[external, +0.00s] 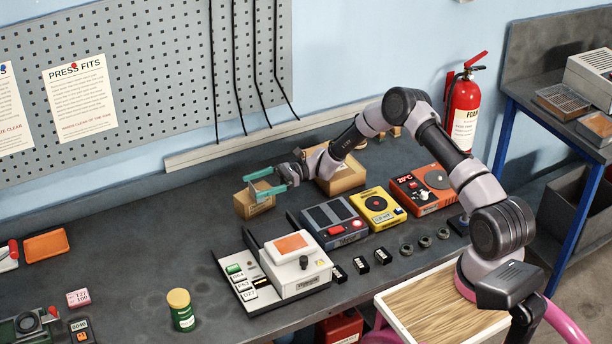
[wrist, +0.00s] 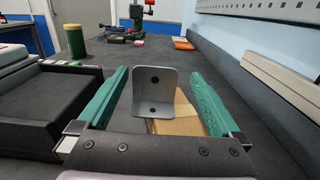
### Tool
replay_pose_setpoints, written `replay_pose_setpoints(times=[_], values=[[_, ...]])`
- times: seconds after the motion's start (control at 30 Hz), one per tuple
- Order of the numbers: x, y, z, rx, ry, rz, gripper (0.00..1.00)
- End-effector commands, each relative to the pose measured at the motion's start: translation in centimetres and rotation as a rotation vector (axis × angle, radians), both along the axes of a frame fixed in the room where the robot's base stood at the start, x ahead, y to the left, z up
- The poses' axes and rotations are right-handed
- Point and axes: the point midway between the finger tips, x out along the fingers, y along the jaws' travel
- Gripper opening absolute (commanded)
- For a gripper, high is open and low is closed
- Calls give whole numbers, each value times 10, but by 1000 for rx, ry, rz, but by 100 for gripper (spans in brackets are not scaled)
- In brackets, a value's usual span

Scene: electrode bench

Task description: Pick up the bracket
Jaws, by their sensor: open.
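The bracket (wrist: 165,93) is a grey metal L-shaped piece with two holes, seen in the wrist view. It stands between the two green fingers of my gripper (wrist: 160,72), with a gap on each side. A cardboard box (wrist: 184,115) shows behind and below it, and the bracket appears to rest on or in front of that box. In the external view my gripper (external: 256,184) is open at the top of the cardboard box (external: 256,207). I cannot make out the bracket in the external view.
A grey device (external: 333,223) and a white unit with an orange top (external: 297,277) stand near the gripper. Another open cardboard box (external: 343,181) lies under my forearm. A green jar (external: 182,317) stands at the front.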

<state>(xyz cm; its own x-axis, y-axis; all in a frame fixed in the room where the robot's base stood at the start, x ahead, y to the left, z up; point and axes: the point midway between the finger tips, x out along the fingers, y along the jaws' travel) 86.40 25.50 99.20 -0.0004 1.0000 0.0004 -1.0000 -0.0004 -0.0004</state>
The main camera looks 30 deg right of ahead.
Motion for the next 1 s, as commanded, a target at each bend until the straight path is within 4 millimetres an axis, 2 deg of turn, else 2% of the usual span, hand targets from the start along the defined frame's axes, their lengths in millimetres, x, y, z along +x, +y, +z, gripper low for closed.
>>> replay_pose_setpoints(times=[0.17,0.4,0.63,0.67,0.8,0.9,1.0], values=[[-3,15,1,1,1,1,100],[-6,49,1,0,0,1,100],[-6,52,1,-1,1,-1,100],[-6,52,1,-1,1,-1,96],[-6,52,1,-1,0,-1,43],[-6,52,1,0,0,-1,7],[-6,52,1,0,0,-1,7]])
